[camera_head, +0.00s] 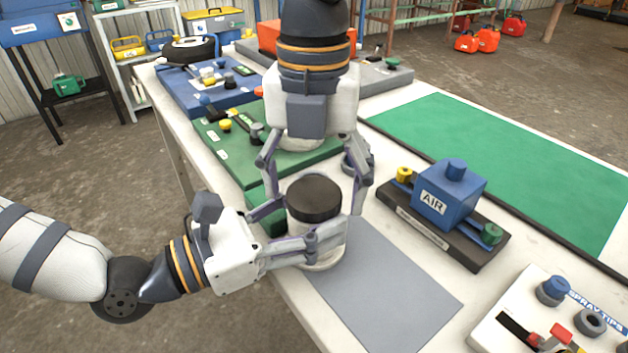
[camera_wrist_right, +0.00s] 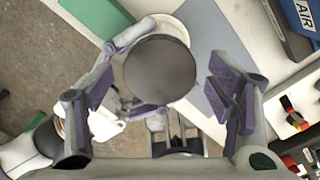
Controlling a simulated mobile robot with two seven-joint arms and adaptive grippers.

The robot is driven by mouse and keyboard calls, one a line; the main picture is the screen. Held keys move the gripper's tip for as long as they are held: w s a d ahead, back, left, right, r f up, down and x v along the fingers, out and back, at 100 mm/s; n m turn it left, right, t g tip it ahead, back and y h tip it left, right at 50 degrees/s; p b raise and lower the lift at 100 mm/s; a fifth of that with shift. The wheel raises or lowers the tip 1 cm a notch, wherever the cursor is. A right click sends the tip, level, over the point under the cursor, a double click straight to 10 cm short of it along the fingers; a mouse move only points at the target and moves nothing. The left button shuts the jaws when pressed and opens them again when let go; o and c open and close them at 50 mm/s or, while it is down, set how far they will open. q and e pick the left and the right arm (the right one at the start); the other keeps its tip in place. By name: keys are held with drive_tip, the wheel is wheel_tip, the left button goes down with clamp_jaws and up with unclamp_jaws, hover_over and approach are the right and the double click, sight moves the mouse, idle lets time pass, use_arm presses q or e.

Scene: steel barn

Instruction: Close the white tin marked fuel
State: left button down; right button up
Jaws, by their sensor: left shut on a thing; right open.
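The white tin (camera_head: 300,232) stands upright on the near edge of the bench, by the grey mat (camera_head: 385,285). A dark round lid (camera_head: 314,196) is at its top; it also shows in the right wrist view (camera_wrist_right: 160,70). Whether it is fully seated I cannot tell. No fuel marking is visible. My left gripper (camera_head: 318,243) comes from the left and is shut on the tin's body, below the lid. My right gripper (camera_head: 313,200) points down from above, open, its fingers on either side of the lid with gaps in the wrist view.
A blue AIR block (camera_head: 450,198) on a dark base stands right of the tin. A spray-tips board (camera_head: 515,318) is at the front right. A green case (camera_head: 235,160) lies behind the tin and a blue case (camera_head: 180,95) farther back. The green mat (camera_head: 500,160) is clear.

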use_arm(q)
drive_tip(key=shift+r, duration=0.1)
use_arm(e)
drive_tip(key=shift+r, duration=4.05)
drive_tip(key=shift+c, duration=0.4)
drive_tip(key=shift+f, duration=4.05)
drive_tip(key=c, duration=1.1)
drive_tip(key=o, duration=1.2)
